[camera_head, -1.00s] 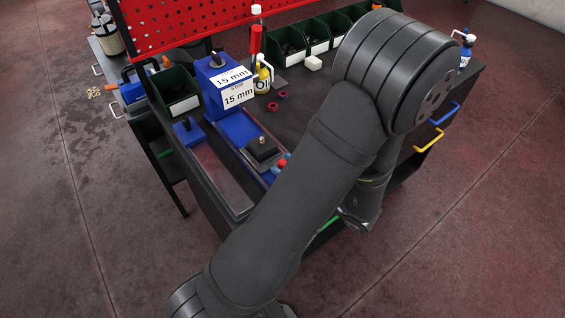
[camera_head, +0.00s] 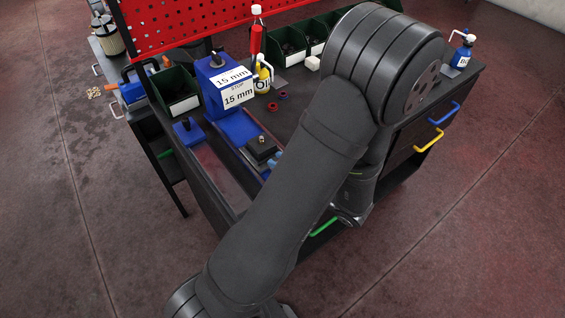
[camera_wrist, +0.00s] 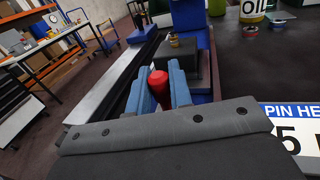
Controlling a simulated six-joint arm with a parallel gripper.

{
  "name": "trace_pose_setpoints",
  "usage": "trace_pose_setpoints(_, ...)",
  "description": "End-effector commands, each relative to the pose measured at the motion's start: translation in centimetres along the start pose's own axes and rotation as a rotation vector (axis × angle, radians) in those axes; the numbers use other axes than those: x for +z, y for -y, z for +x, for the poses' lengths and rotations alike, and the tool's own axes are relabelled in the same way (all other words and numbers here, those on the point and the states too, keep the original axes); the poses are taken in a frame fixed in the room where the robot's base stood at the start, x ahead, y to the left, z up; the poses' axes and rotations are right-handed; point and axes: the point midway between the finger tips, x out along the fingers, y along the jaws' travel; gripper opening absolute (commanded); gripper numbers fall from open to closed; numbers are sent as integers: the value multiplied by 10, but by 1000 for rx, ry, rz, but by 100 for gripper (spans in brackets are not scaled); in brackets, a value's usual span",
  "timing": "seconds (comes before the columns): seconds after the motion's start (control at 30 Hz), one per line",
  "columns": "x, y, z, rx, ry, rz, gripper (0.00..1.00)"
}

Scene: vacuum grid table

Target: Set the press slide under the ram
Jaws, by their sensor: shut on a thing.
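The press slide (camera_head: 261,148) is a dark block with a small brass-coloured pin on top, sitting on the blue press base in front of the ram. It also shows in the wrist view (camera_wrist: 184,66), with its red knob (camera_wrist: 158,84) toward me. My gripper (camera_wrist: 157,80) has its two blue fingers closed on either side of the red knob. The blue press (camera_head: 217,75) stands behind the slide, its head carrying "15 mm" labels. In the head view my arm hides the knob and most of the gripper.
Green bins (camera_head: 179,92) stand beside and behind the press. A yellow oil bottle (camera_head: 262,80) and small red rings (camera_head: 272,107) are to its right. A blue-handled part (camera_head: 187,130) lies left of the press. A red pegboard (camera_head: 190,22) rises behind.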

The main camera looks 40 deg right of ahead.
Motion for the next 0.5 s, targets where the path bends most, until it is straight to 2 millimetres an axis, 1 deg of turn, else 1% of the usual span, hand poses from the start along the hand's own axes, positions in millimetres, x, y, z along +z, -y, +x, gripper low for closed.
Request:
trace_pose_setpoints(0.17, 0, 7, 26, 6, 0, -3, 0)
trace_pose_setpoints(0.5, 0, 24, 88, 4, 0, -4, 0)
